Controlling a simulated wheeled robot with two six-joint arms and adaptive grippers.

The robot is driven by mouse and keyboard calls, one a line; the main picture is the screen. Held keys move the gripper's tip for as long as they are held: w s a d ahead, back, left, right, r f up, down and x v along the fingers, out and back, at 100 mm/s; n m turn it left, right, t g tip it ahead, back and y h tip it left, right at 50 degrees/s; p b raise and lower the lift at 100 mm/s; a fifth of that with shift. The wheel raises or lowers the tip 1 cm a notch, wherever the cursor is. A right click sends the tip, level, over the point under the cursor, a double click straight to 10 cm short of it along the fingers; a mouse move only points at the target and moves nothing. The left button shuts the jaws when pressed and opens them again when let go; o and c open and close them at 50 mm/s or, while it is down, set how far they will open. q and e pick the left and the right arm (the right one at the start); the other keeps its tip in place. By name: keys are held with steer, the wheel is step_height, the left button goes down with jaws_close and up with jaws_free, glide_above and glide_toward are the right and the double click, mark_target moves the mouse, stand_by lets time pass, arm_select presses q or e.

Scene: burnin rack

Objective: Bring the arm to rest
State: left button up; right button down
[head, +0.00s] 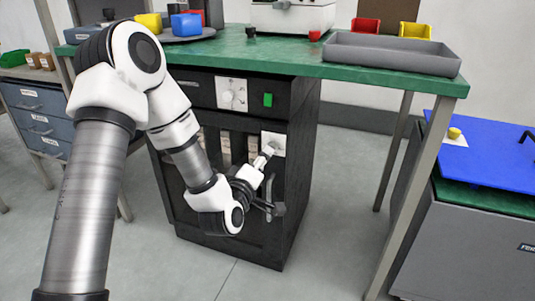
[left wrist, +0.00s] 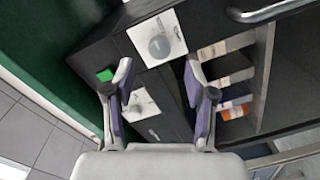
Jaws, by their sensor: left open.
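My left arm comes in from the left and reaches down in front of the black cabinet under the green bench. My left gripper (head: 264,158) is near the cabinet front, by a white plate (head: 278,144) on its right side. In the left wrist view, the two fingers of my left gripper (left wrist: 160,72) are spread apart with nothing between them. Beyond them are the cabinet front, a white plate with a round grey knob (left wrist: 160,47), and a green switch (left wrist: 105,75). My right gripper is not in view.
The black cabinet (head: 300,130) has an open bay with several upright boards. A grey tray (head: 390,52) sits on the green bench (head: 300,62). A grey unit with a blue lid (head: 490,150) stands at right. Blue drawers (head: 40,125) stand at left. Floor between is free.

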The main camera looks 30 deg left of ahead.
arm_select(q)
steer(key=shift+s+d, duration=0.1)
steer(key=shift+s, duration=0.45)
